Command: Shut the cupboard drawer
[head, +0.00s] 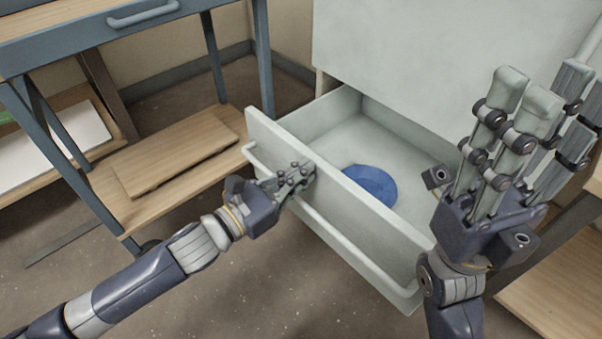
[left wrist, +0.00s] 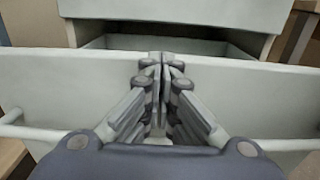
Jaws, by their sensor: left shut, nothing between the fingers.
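The pale grey-green cupboard drawer (head: 365,222) stands pulled out from the cupboard (head: 410,60) in the head view. Its front carries a long bar handle (head: 335,236). My left gripper (head: 308,171) is shut and empty, with its fingertips at the outer face of the drawer front, above the handle bar. In the left wrist view the drawer front (left wrist: 70,90) spans the picture behind the shut fingers (left wrist: 162,62); whether they touch it I cannot tell. My right gripper (head: 548,85) is open and empty, raised at the right, and hides part of the cupboard side.
A blue round object (head: 371,184) lies inside the drawer. A blue-framed table (head: 200,30) with a wooden lower shelf (head: 185,165) stands at the left. Another wooden shelf (head: 560,285) is at the lower right. The floor in front of the drawer looks clear.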

